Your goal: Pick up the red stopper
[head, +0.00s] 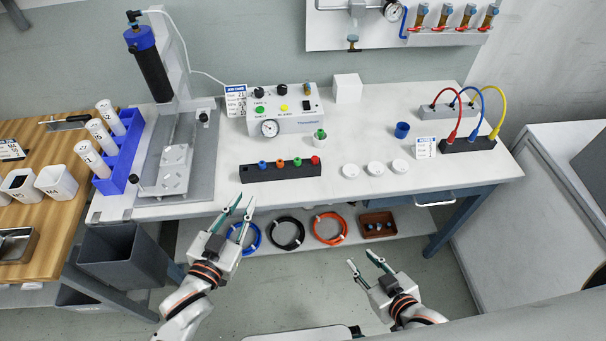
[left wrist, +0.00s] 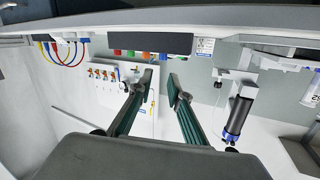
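The red stopper (head: 315,160) sits at the right end of a black block (head: 268,175) on the white workbench. Green (head: 297,162), orange (head: 280,164) and blue (head: 262,165) stoppers stand in the same block to its left. In the left wrist view, which is upside down, the red stopper (left wrist: 116,53) is at the left end of the row. My left gripper (head: 243,204) is open and empty, in front of the bench and left of the red stopper. My right gripper (head: 362,259) is open and empty, lower and further right, away from the bench.
A control box (head: 286,109) with a gauge stands behind the block. A press (head: 170,120) stands at the left of the bench. A shelf below holds coiled hoses (head: 287,233). The bench around the block is mostly clear.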

